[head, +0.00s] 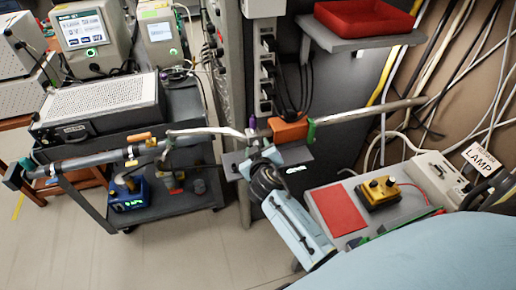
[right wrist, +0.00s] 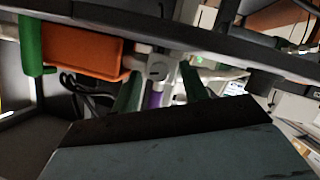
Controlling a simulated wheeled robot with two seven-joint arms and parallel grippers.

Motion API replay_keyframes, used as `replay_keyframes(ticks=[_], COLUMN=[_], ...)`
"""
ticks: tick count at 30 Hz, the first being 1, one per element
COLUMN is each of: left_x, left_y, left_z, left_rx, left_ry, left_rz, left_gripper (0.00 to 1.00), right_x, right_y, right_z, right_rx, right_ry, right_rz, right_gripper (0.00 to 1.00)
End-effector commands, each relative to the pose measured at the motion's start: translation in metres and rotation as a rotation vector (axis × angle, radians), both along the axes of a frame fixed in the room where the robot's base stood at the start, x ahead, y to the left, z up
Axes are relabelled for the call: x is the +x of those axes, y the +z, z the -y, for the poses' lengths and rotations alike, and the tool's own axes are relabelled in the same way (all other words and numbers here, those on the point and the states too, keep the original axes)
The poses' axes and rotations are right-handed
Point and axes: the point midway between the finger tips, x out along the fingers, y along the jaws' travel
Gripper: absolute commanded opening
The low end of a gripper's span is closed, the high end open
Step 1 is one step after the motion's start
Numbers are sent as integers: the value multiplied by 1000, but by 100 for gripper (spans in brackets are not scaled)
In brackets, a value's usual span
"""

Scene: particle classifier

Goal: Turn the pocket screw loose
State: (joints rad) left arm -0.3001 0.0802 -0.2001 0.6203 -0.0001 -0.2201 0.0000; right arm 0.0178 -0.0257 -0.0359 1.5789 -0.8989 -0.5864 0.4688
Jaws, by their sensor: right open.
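A long grey tube (head: 98,158) runs from the left to a joint at the post, and continues right. At the joint, a small purple piece (head: 252,122) stands up by a white fitting. This may be the pocket screw, but I cannot tell for sure. An orange block (head: 290,130) with a green end (head: 311,131) sits just right of it. My right gripper (head: 254,153) is just below the joint. In the right wrist view its green fingers (right wrist: 160,88) are apart, with the purple piece (right wrist: 156,99) showing between them; contact is unclear. My left gripper is not in view.
A cart (head: 176,208) with a grey instrument (head: 99,104) stands on the left. A grey post (head: 232,70) rises behind the joint. A red tray (head: 362,16) is on a shelf above right. A bench with a yellow box (head: 378,190) and cables is at lower right.

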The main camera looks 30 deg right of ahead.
Motion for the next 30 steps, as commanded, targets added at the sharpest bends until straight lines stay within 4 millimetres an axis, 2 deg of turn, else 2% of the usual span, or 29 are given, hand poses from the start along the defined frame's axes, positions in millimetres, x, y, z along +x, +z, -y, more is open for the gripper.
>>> replay_keyframes(ticks=[5, 8, 21, 24, 30], left_x=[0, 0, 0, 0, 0], left_y=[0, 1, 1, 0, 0], left_z=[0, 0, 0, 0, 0], left_rx=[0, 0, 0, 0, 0], left_ry=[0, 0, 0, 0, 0], left_rz=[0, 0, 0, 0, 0], left_gripper=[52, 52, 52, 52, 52], right_x=[-4, -13, -91, -103, -114], right_y=[1, 4, 34, 39, 44], right_z=[-2, -6, -42, -47, -53], right_rx=[0, 2, 4, 1, 1], right_ry=[0, 0, 0, 0, 0], right_rz=[0, -1, -1, -2, 0], right_gripper=[44, 44, 44, 44, 44])
